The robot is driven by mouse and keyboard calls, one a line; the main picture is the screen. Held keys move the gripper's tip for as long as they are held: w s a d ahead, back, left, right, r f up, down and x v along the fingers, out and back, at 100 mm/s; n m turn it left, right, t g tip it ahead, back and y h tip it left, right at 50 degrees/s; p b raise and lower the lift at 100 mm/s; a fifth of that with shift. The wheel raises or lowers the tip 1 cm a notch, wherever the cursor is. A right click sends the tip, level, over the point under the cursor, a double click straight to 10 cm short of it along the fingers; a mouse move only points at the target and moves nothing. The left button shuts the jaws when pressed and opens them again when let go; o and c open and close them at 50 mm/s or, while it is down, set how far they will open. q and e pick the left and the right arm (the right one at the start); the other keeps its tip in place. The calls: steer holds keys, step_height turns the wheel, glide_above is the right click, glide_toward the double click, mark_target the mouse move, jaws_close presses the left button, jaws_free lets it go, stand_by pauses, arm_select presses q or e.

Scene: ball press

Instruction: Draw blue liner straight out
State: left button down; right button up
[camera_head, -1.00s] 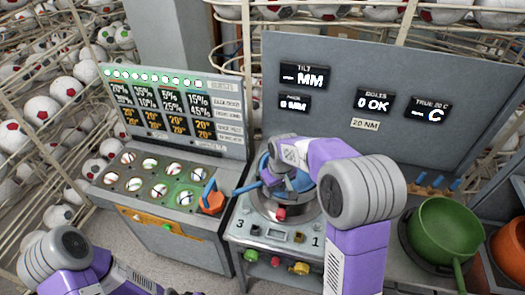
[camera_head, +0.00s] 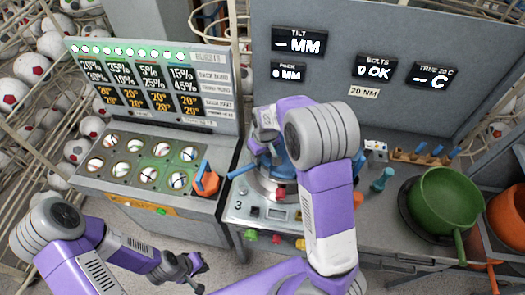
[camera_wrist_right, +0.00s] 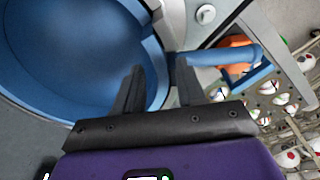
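The blue liner (camera_head: 293,168) sits in the round press at the middle of the head view, partly hidden by my right arm. In the right wrist view it is a large blue bowl (camera_wrist_right: 75,50) filling the left side, with a blue handle (camera_wrist_right: 220,55) reaching right. My right gripper (camera_wrist_right: 160,68) has its fingers apart, one over the bowl's inside and one by the outer rim and handle; the rim passes between the tips. I cannot tell whether they touch it. My left gripper (camera_head: 192,270) hangs low in front of the left console, away from the liner; its fingers are small and unclear.
A green pan (camera_head: 447,200) and an orange pot (camera_head: 510,225) stand at right. A teal tool (camera_head: 382,180) stands nearer the press. Ball racks surround the workplace.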

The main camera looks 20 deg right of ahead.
steer(key=shift+w+f, duration=0.1)
steer(key=shift+w, duration=0.1)
steer(key=shift+c, duration=0.7)
jaws_close()
stand_by(0.6)
steer(key=shift+r+p, duration=2.35)
steer(key=shift+r, duration=0.7)
step_height(320, 180, up, 8)
steer(key=p, duration=0.1)
steer(key=shift+r, duration=0.2)
steer(key=shift+f, duration=0.1)
